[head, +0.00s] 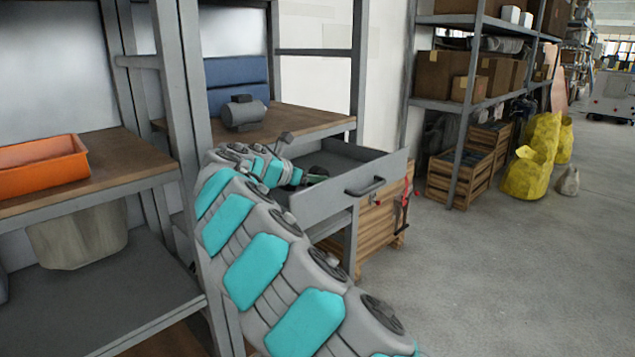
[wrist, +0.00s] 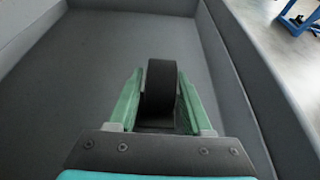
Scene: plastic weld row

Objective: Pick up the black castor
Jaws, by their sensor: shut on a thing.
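The black castor (wrist: 160,85) is between the two green fingers of my gripper (wrist: 160,103) in the wrist view. The fingers are shut on it, one on each side. Its dark wheel stands upright, and its lower part is hidden by the gripper. Around it is the inside of a grey open drawer (wrist: 100,60). I cannot tell whether the castor touches the drawer floor. In the head view my gripper (head: 314,176) reaches into the open drawer (head: 330,200), and a small dark part of the castor shows at the fingers.
A grey motor (head: 243,113) and blue bins (head: 236,82) stand on the wooden bench top above the drawer. An orange bin (head: 40,166) is on the left shelf. A wooden crate (head: 375,225) stands below the drawer.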

